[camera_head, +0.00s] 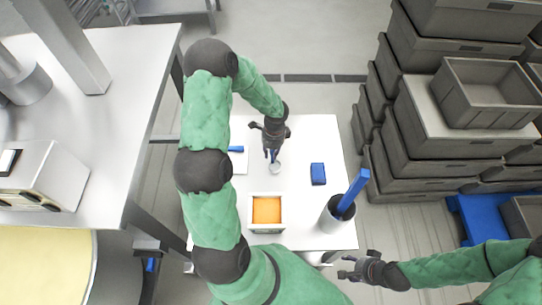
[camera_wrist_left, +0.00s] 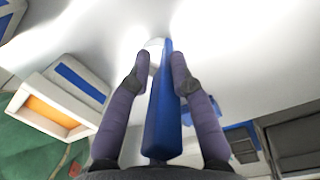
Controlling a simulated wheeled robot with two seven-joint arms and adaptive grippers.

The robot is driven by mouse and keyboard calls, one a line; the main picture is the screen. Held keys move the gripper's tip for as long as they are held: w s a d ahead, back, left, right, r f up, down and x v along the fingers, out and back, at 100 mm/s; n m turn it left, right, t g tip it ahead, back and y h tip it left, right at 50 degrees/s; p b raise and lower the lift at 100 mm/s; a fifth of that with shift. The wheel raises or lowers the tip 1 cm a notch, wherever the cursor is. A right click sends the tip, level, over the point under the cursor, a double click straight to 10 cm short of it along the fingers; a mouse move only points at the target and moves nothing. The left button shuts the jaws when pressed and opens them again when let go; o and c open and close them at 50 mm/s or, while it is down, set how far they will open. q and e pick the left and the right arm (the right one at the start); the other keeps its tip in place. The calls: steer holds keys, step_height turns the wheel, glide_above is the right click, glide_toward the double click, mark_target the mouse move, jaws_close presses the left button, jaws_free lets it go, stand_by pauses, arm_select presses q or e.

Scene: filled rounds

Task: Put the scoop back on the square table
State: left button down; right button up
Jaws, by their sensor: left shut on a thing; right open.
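The scoop has a blue handle (camera_wrist_left: 163,120) and a small pale head (camera_head: 275,169). My left gripper (camera_head: 271,154) is shut on the handle, and in the left wrist view the handle lies between the two fingers (camera_wrist_left: 161,68). The scoop's head is low over the middle of the white square table (camera_head: 312,133); I cannot tell whether it touches the top. My right gripper (camera_head: 350,267) is open and empty, off the table's front right corner.
A pale box (camera_head: 267,229) with orange contents stands near the front edge. A blue block (camera_head: 318,174) and a dark cup (camera_head: 334,218) holding a blue-handled tool stand right. A white item with blue (camera_head: 238,150) is partly behind my left arm. The back right tabletop is clear.

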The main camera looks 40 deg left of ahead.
arm_select(q)
step_height(320, 180, down, 3)
steer(key=shift+r, duration=0.2)
steer(key=c, duration=1.1)
jaws_free()
steer(key=shift+f, duration=0.1)
steer(key=shift+r, duration=0.3)
steer(key=r, duration=0.4)
steer(key=r+p, duration=0.1)
steer(key=r, duration=0.6)
steer(key=shift+w+d+r, duration=0.25)
steer(key=shift+w+r, duration=0.1)
